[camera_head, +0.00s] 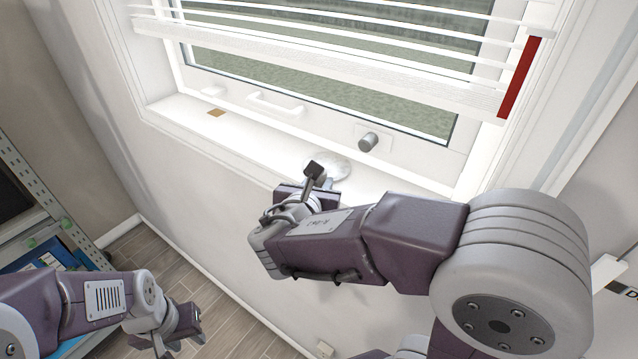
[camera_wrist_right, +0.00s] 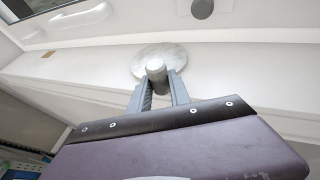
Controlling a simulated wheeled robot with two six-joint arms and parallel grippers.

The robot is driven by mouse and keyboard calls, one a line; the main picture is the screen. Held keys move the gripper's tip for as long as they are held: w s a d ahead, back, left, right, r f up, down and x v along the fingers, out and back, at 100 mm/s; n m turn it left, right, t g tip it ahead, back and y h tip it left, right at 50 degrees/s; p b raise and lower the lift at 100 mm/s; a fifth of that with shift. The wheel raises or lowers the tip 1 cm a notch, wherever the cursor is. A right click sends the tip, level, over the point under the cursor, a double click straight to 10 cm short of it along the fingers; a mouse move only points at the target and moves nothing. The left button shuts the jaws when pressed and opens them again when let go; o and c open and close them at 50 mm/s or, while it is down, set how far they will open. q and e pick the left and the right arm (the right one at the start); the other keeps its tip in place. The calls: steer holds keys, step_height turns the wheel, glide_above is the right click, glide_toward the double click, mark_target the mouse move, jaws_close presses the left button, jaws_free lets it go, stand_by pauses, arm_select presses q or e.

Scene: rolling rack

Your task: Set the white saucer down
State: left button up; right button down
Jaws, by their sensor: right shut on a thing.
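The white saucer (camera_head: 338,168) is a round, pale, marbled disc at the windowsill, near its right part. It also shows in the right wrist view (camera_wrist_right: 173,53). A short grey cylinder (camera_wrist_right: 155,68) shows at the saucer's near side, between my right fingertips. My right gripper (camera_head: 314,173) is shut at the saucer, and its fingers show in the right wrist view (camera_wrist_right: 161,82). Whether the saucer touches the sill or is slightly above it, I cannot tell. My left gripper (camera_head: 183,333) is low at the left, away from the saucer; its jaw opening is unclear.
The white windowsill (camera_head: 250,142) has free room left of the saucer. A small tan square (camera_head: 216,113) lies at its left. A grey knob (camera_head: 368,142) and white handle (camera_head: 276,101) are on the window. Blinds (camera_head: 320,66) hang above. A metal rack (camera_head: 40,190) stands at left.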

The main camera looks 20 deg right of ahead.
steer(key=c, duration=1.2)
jaws_free()
steer(key=shift+s, duration=0.1)
steer(key=shift+a+r, duration=0.1)
steer(key=shift+r, duration=0.1)
steer(key=v, duration=1.2)
steer(key=s+d+f+m+g+y, duration=0.1)
steer(key=d+f+m+g+y, duration=0.1)
steer(key=f+m, duration=0.7)
steer(key=s+d+f+m+g+y, duration=0.2)
steer(key=f+m+g, duration=0.3)
steer(key=f+m, duration=0.4)
steer(key=s+d+f+m+g+y, duration=0.2)
steer(key=d+f+m+g+y, duration=0.1)
steer(key=f+m, duration=0.6)
steer(key=d+m, duration=0.1)
steer(key=m, duration=0.2)
steer(key=shift+s+d+g+b, duration=0.2)
steer(key=shift+d+g+b, duration=0.1)
steer(key=shift+b, duration=0.1)
